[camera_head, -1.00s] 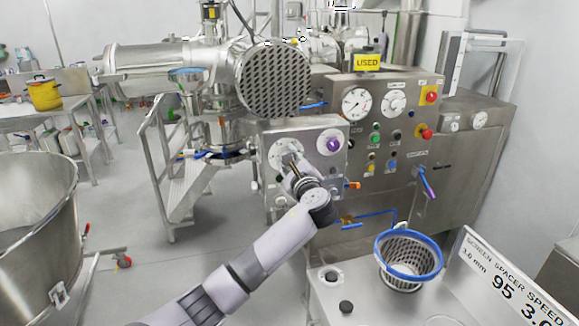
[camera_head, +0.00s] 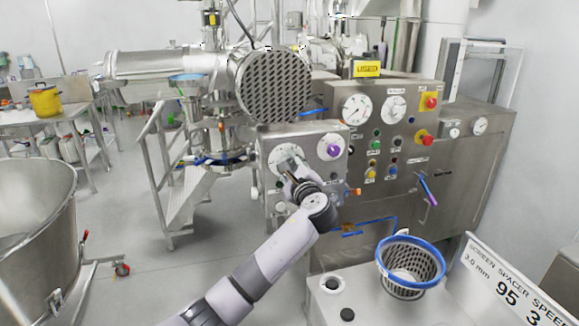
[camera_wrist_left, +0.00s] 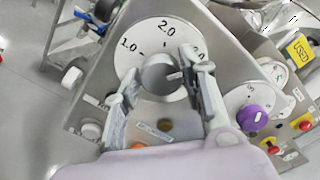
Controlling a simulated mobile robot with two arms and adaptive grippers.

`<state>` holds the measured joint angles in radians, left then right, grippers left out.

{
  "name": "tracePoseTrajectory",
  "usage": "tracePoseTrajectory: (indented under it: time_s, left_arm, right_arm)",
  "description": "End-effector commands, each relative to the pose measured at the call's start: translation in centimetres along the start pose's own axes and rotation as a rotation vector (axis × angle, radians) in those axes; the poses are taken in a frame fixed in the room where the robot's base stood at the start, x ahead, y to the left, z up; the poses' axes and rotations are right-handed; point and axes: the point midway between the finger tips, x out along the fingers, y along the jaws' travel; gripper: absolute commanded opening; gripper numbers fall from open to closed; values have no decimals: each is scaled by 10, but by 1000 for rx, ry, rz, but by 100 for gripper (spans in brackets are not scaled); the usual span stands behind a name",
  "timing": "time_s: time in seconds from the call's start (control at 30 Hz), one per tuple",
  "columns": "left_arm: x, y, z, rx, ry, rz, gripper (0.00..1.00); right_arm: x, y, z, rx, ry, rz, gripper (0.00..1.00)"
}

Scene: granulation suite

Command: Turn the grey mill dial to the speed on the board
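The grey mill dial (camera_wrist_left: 158,74) is a round knob on a white disc marked 1.0, 2.0 and a partly hidden number at right. A pale line on the knob points toward the right finger. In the head view its white disc (camera_head: 276,160) shows at the left of the steel control box, partly behind my gripper. My left gripper (camera_wrist_left: 160,66) is open, its fingers spread on either side of the knob; firm contact does not show. It also shows in the head view (camera_head: 291,168). The speed board (camera_head: 512,285) reads 95 and 3, cut off at right. My right gripper is out of view.
A purple knob (camera_wrist_left: 252,118) on its own white disc sits right of the grey dial. A larger panel (camera_head: 390,130) with gauges, coloured buttons and a yellow USED sign stands right. A blue-rimmed screen basket (camera_head: 410,262) rests on the steel table in front.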

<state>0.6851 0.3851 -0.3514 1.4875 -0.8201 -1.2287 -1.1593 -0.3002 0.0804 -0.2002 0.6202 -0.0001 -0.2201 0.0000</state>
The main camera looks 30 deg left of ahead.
Motion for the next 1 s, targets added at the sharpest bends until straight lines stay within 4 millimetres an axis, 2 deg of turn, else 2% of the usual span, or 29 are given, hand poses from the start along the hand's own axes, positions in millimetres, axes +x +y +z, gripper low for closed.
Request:
tracePoseTrajectory:
  time_s: [0.2,0.57,0.67,1.0]
  left_arm:
    - [0,-1,0,0,-1,-1,55]
    - [-4,-1,0,0,0,-4,55]
    - [-16,-2,0,-1,1,-5,55]
    - [-87,-1,-1,-2,2,-4,55]
  right_arm:
    - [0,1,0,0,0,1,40]
    - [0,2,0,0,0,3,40]
    - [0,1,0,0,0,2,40]
    - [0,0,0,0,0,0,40]
